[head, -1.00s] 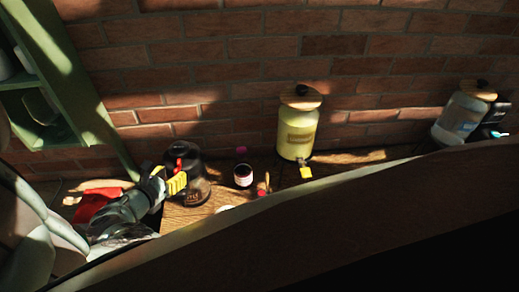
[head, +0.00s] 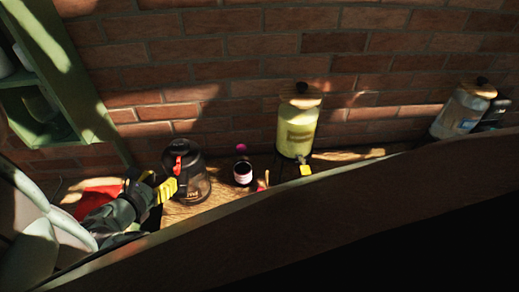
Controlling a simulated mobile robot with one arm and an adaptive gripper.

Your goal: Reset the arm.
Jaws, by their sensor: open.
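My gripper (head: 158,184), dark with yellow finger pads, shows at the lower left of the head view. Its fingers are apart, and they are close beside a dark glass coffee pot (head: 196,188) with a black lid and a red part on top. I cannot tell whether a finger touches the pot. The pot stands upright on the wooden table (head: 178,216). My arm reaches in from the lower left.
A yellow-green dispenser (head: 297,130) with a wooden lid and yellow tap stands against the brick wall (head: 230,60). A small dark jar (head: 243,172) stands between pot and dispenser. A clear jar (head: 460,112) is far right. A red thing (head: 97,198) lies behind my arm. A dark foreground edge hides the table's front.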

